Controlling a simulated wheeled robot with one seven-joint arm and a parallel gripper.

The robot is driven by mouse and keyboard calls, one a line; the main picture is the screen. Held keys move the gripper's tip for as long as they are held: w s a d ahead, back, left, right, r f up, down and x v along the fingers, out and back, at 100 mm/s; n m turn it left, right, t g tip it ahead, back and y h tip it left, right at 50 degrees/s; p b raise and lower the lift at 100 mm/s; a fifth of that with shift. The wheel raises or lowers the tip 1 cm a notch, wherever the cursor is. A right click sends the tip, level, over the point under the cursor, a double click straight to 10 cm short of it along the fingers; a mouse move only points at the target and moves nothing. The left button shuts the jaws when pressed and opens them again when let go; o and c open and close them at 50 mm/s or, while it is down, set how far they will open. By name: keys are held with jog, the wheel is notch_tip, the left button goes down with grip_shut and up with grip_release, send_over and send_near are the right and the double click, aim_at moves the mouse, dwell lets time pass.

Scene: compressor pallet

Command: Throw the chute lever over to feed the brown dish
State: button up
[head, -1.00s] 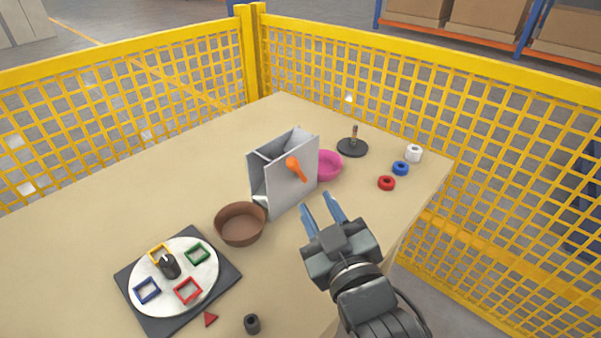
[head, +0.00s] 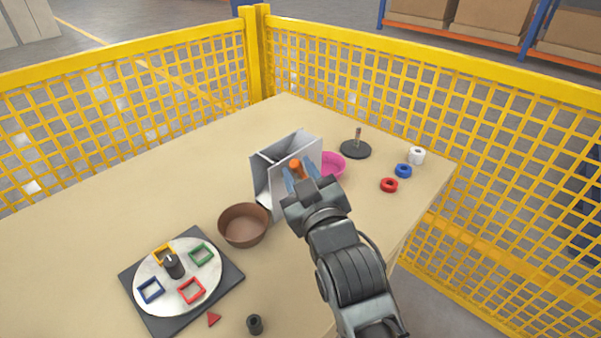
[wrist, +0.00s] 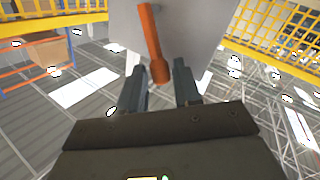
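The grey chute box (head: 272,172) stands upright on the table. Its orange lever (head: 296,165) is on the face toward my arm, partly hidden by my gripper in the head view. In the wrist view the lever (wrist: 152,42) is a slanted bar with a round knob lying between my fingertips. My gripper (head: 301,175) is open, its two fingers (wrist: 160,78) apart on either side of the knob, with a gap visible at each side. The brown dish (head: 245,225) sits left of the chute's foot. A pink dish (head: 333,164) sits on its right, partly hidden.
A dark board (head: 222,287) with a white disc and coloured frames lies at front left. A black post stand (head: 355,150), white ring (head: 416,155), blue ring (head: 403,170) and red ring (head: 389,185) are at right. Yellow mesh fencing (head: 440,110) runs behind the table.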

grip_shut()
dwell(0.3)
